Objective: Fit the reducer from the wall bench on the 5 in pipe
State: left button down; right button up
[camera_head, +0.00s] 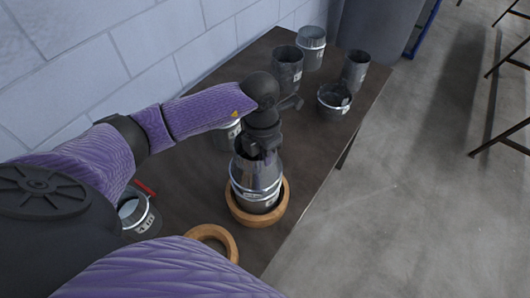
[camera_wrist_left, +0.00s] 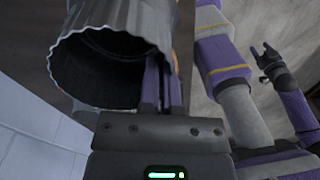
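My left gripper (camera_head: 262,150) is over the bench, at the top rim of a shiny metal reducer (camera_head: 258,176). Its fingers look closed on the rim wall. The reducer stands about upright, its wide lower end at the top of a metal pipe (camera_head: 256,203) set in a round wooden ring (camera_head: 236,211). I cannot tell how far the two overlap. In the left wrist view the reducer's crimped open end (camera_wrist_left: 110,50) is beside the fingers (camera_wrist_left: 162,85). My right gripper (camera_wrist_left: 264,56) shows small in the left wrist view, its fingers apart and empty, away from the reducer.
Several metal duct pieces stand at the bench's far end, including a tall pipe (camera_head: 287,70) and a short piece (camera_head: 334,99). Another piece (camera_head: 228,134) is behind my left wrist. A loose wooden ring (camera_head: 213,232) and a metal collar (camera_head: 140,215) lie nearer. A block wall (camera_head: 150,50) borders the bench.

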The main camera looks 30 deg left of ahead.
pick_arm(q)
jog(key=c, duration=0.7)
grip_release()
jog(key=shift+c, duration=0.2)
notch_tip(320, 180, up, 10)
jog(key=shift+w+a, duration=0.2)
jog(key=shift+a, duration=0.2)
